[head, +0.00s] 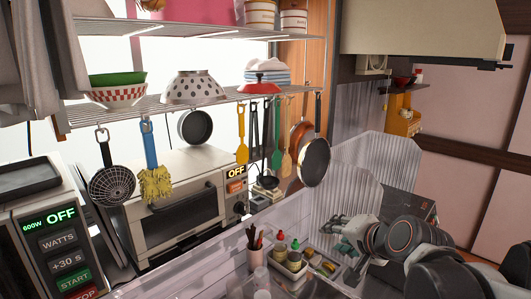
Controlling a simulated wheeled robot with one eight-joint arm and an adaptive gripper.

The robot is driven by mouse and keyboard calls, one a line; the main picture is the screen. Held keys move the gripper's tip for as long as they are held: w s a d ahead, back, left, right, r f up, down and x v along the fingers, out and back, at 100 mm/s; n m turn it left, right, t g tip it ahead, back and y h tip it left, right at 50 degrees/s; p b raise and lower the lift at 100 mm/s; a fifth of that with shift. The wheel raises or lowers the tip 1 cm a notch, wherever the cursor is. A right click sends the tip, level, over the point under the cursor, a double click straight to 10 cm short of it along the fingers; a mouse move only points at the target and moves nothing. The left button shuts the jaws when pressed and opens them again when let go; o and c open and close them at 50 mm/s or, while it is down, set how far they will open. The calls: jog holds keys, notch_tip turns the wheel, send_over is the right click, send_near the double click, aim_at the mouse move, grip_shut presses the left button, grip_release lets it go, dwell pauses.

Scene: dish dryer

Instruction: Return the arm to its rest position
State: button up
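My arm (405,240) reaches in from the lower right of the head view, with its dark and grey links folded low over the counter. My gripper (345,238) is at the arm's left end, close to the clear ribbed panel and to the right of the caddy of small bottles. It is small in the picture and partly hidden by its own links, so I cannot tell whether its fingers are open or shut. I see no object clearly held in it.
A white caddy (290,268) with small bottles and a utensil cup (255,250) stand left of my gripper. A ribbed panel (385,165) rises behind the arm. A toaster oven (180,205), hanging pans (316,160) and a wire shelf (215,98) with bowls are further back.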

jog(key=s+d+f+n+g+h, duration=0.1)
jog(key=s+n, duration=0.3)
jog(key=s, duration=0.5)
jog(key=s+d+f+n+g+h, duration=0.1)
jog(key=s+f+n+g, duration=0.1)
jog(key=s+n, duration=0.3)
jog(key=s+f, duration=0.1)
jog(key=s, duration=0.3)
jog(key=shift+d+f+g+h, duration=0.4)
jog(key=shift+c, duration=0.6)
jog(key=shift+a, duration=0.15)
